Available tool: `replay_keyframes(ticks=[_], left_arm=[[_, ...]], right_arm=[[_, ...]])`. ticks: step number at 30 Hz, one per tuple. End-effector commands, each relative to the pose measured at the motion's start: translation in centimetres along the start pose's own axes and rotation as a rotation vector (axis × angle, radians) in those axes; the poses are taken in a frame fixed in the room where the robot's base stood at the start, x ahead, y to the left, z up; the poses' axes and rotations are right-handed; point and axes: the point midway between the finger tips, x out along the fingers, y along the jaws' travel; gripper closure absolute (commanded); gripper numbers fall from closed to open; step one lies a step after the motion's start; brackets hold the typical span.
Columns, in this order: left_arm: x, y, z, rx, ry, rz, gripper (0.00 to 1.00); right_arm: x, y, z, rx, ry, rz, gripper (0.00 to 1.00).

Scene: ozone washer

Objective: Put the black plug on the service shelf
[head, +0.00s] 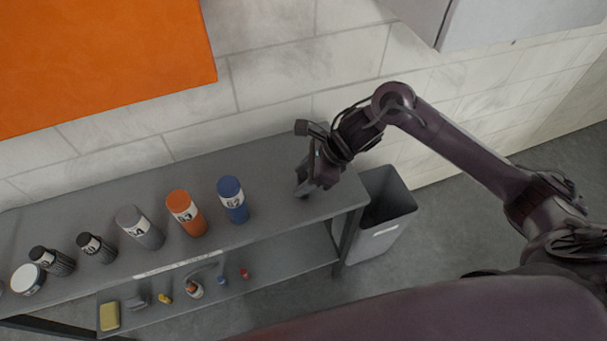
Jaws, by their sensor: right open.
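The grey shelf unit (270,167) stands along the white block wall, with an upper board and a lower board. My right gripper (304,190) is over the right end of the upper board, pointing down, to the right of the blue bottle. It is open. I cannot tell whether its fingertips touch the board. I cannot make out a black plug for sure; a small dark grey item (137,300) lies on the lower board, too small to name. My left gripper is not in view.
On the upper board stand a blue bottle (232,200), an orange bottle (185,214), a grey bottle (140,228), two black containers (96,248) and a white-topped jar (28,279). Small items, including a yellow block (109,316), lie below. A grey bin (385,222) stands right of the shelf.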

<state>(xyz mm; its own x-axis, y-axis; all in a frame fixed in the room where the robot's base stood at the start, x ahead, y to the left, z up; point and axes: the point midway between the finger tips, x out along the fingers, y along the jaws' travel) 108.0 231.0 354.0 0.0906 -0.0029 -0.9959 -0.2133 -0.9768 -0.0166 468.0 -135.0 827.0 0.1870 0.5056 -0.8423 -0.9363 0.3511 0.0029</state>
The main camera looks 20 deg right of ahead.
Motion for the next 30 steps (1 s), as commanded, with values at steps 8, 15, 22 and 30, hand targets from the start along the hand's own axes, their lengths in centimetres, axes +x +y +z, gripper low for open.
replay_keyframes(ticks=[8, 15, 22, 30], left_arm=[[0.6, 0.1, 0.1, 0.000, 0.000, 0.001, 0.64], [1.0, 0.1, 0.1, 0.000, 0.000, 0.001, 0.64], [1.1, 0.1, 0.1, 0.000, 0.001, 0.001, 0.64], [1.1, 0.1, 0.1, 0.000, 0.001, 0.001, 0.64]], right_arm=[[-5.5, -0.2, -0.1, -0.004, 0.002, -0.008, 0.54], [-10.1, -0.1, -0.1, -0.002, 0.002, -0.005, 0.54], [-11.9, 0.0, 0.0, -0.002, 0.000, -0.001, 0.54], [-12.0, 0.0, 0.0, -0.001, 0.000, -0.001, 0.54]])
